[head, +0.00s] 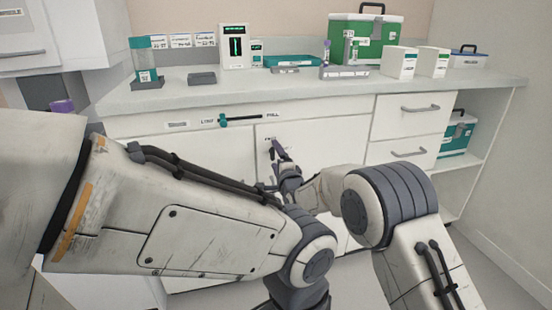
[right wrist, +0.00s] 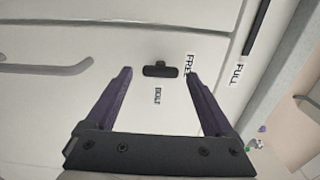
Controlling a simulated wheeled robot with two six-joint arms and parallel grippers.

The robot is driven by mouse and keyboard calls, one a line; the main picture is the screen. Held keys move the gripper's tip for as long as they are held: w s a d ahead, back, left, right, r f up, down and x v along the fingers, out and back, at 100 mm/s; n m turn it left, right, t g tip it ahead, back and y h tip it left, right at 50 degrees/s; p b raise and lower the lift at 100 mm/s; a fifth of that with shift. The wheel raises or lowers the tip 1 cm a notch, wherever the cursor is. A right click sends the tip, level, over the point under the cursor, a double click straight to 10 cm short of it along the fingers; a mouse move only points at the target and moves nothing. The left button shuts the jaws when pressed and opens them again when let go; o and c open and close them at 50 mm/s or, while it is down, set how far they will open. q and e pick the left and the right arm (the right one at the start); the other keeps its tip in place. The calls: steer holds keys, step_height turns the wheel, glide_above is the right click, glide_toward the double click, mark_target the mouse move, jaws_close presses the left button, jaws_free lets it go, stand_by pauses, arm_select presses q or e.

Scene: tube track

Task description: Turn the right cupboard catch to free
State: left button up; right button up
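The right cupboard catch (right wrist: 160,70) is a small dark bar on a pale door. In the right wrist view it lies level, its right end towards the FREE label (right wrist: 188,65). A second label, seemingly BOLT (right wrist: 157,95), sits just below it. My right gripper (right wrist: 158,80) is open, its purple fingers on either side of the catch, with gaps showing on both sides. In the head view my right gripper (head: 278,148) is at the right cupboard door (head: 325,140), and its fingers and wrist largely hide the catch. My left gripper is not in view.
A teal slider (head: 240,119) is on the panel above the doors. Drawers (head: 412,115) and an open shelf with a teal box (head: 456,135) are to the right. The counter (head: 300,88) above carries a green case (head: 365,40), white boxes and lab items. A grey handle (right wrist: 45,68) shows in the right wrist view.

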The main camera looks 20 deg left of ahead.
steer(key=p+v, duration=0.2)
steer(key=v, duration=0.8)
steer(key=shift+s+d, duration=0.2)
